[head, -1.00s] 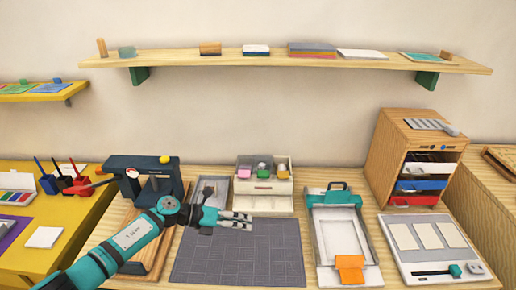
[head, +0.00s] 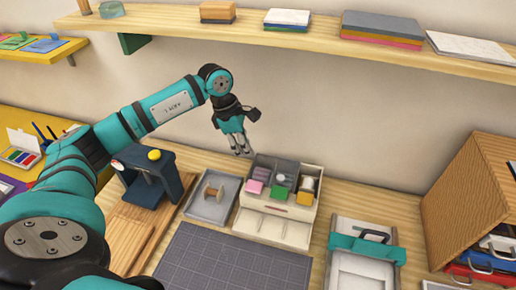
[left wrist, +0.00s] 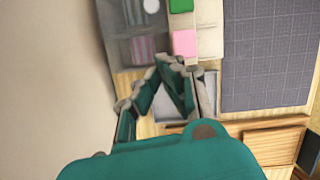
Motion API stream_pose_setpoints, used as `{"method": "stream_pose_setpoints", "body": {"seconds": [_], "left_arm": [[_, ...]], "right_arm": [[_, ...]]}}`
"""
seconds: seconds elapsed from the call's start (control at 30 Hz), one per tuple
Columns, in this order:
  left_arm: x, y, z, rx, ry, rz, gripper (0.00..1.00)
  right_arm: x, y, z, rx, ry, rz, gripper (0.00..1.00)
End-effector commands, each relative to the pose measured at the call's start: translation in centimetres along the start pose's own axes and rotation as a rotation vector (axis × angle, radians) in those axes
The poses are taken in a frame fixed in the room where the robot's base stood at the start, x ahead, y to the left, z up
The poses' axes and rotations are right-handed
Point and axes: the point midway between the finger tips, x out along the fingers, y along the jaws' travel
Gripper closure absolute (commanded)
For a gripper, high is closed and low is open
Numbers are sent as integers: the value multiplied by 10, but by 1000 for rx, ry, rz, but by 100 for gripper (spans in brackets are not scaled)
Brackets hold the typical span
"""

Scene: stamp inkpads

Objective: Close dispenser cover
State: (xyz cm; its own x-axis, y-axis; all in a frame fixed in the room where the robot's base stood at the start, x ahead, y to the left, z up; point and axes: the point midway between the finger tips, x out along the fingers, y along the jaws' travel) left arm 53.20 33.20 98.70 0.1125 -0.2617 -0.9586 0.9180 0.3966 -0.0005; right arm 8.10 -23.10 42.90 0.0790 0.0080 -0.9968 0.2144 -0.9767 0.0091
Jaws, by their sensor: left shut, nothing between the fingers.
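The dispenser, a cream box (head: 272,229), stands on the table against the wall, with pink, green and orange blocks along its front top. A dark see-through panel, seemingly its cover (left wrist: 120,28), is at the back in the left wrist view; a white round thing and pinkish shapes show through it. I cannot tell its exact angle. My left gripper (head: 240,145) is shut and empty, fingers pointing down, above the back left corner of the dispenser. In the left wrist view its fingertips (left wrist: 172,62) appear near the panel's edge; contact cannot be told. My right gripper is out of view.
A grey tray (head: 211,207) with a spool stands left of the dispenser. A dark press (head: 146,176) is further left. A grey mat (head: 232,262) lies in front. A wooden shelf (head: 300,40) runs along the wall above.

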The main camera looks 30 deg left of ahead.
Motion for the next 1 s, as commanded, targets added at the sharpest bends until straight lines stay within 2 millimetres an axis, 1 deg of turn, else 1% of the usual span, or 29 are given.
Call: {"method": "stream_pose_setpoints", "body": {"seconds": [0.1,0.4,0.43,0.5,0.6,0.77,1.0], "left_arm": [[22,-2,1,-2,-1,-7,100],[85,-2,2,-4,-2,-6,100],[84,-1,10,0,-6,-3,100],[90,-1,20,0,-6,-3,100],[96,-1,29,-1,-5,-3,100],[102,0,36,-1,-3,-1,100],[103,0,36,-2,-3,0,100]], "right_arm": [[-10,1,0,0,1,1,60],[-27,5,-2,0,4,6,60],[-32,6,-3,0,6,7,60],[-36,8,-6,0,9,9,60],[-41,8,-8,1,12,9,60],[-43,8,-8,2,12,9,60],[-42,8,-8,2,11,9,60]]}}
